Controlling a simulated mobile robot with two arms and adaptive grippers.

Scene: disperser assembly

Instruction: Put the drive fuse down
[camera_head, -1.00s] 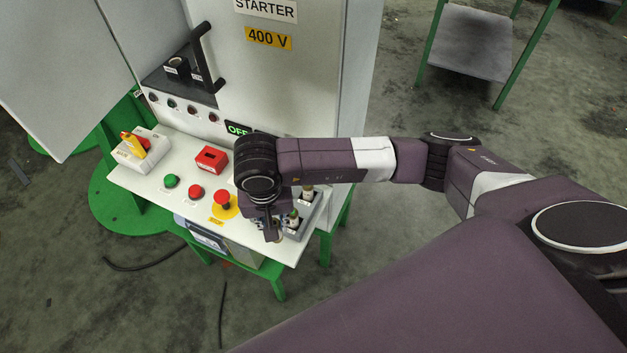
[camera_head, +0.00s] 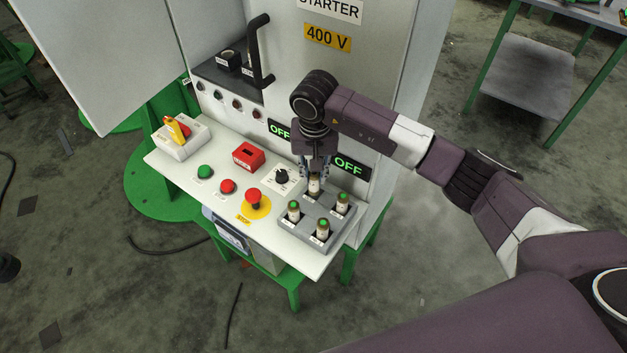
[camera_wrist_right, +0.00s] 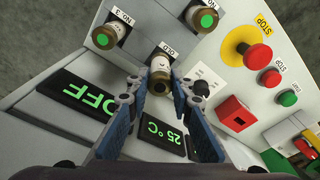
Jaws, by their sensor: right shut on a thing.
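My right gripper (camera_head: 314,174) points down and is shut on a pale fuse (camera_head: 314,187) at the back corner of the grey fuse tray (camera_head: 304,235). In the right wrist view the held fuse (camera_wrist_right: 160,78) sits between the two blue fingertips (camera_wrist_right: 158,90), beside a label reading "OLD". Its near end is dark, with no green visible. Whether it rests in the tray or hangs just above it, I cannot tell. Several other fuses with green ends, such as the front one (camera_head: 322,230), stand upright in the tray. My left gripper is not in view.
The tray sits at the right end of a white console. A red stop button (camera_head: 253,196), a black knob (camera_head: 281,176) and a red box (camera_head: 248,156) are to its left. The cabinet (camera_head: 340,70) with an "OFF" display (camera_head: 349,167) rises close behind the gripper.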

